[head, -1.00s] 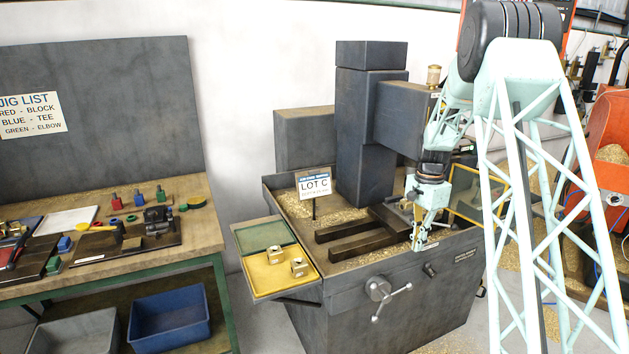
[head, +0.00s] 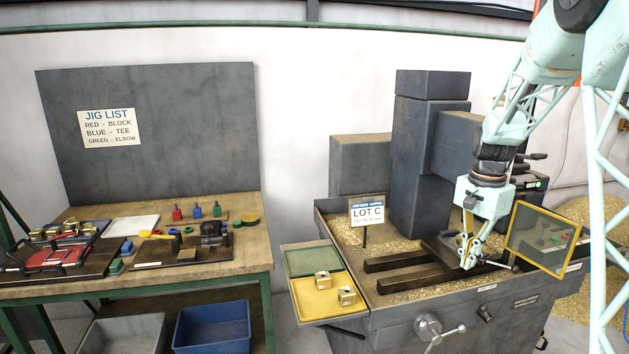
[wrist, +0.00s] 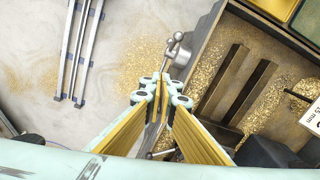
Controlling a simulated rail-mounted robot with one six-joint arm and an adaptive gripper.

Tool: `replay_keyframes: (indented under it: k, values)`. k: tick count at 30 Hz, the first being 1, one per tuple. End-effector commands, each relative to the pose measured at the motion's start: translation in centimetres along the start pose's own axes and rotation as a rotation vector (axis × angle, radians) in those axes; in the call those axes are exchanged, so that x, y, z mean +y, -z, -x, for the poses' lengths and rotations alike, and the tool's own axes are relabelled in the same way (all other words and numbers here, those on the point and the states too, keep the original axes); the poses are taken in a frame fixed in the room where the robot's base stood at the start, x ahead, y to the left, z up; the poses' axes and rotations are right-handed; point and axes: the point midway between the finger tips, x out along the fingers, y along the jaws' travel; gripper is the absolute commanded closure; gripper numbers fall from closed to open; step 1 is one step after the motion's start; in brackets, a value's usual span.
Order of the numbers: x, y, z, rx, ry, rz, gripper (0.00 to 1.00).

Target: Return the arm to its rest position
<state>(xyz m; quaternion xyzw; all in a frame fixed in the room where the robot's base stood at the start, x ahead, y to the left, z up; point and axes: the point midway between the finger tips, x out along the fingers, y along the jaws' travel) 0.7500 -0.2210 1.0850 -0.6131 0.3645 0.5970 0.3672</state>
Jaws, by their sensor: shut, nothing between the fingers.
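My gripper (head: 467,262) hangs from my pale green arm at the right of the head view, fingers pointing down. It is above the front right of the drilling machine's bed (head: 405,284), left of the yellow-framed guard (head: 541,238). In the wrist view its gold-faced fingers (wrist: 162,82) meet at the tips with nothing between them. Below them the machine's front edge, crank handle (wrist: 177,52) and the pale floor show. Two brass blocks lie on the yellow half of the side tray (head: 309,305), apart from my gripper.
A LOT C sign (head: 367,212) stands in the chip-strewn bed beside dark rails (head: 400,259). At left is a workbench (head: 250,205) with jigs and coloured pegs; a blue bin (head: 212,326) is below. A jig list (head: 109,128) hangs behind. Open floor lies before the machine.

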Motion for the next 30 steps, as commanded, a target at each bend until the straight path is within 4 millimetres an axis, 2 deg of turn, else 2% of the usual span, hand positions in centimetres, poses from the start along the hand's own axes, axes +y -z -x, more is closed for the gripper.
replay_keyframes:
  k: [3,15,30]
  values:
    - [0.5,-1.6,2.1,0.009,0.009,0.039,1.00]
    - [2.6,-7.1,7.9,0.037,0.037,0.170,1.00]
    - [6.2,-14.1,13.8,0.075,0.068,0.334,1.00]
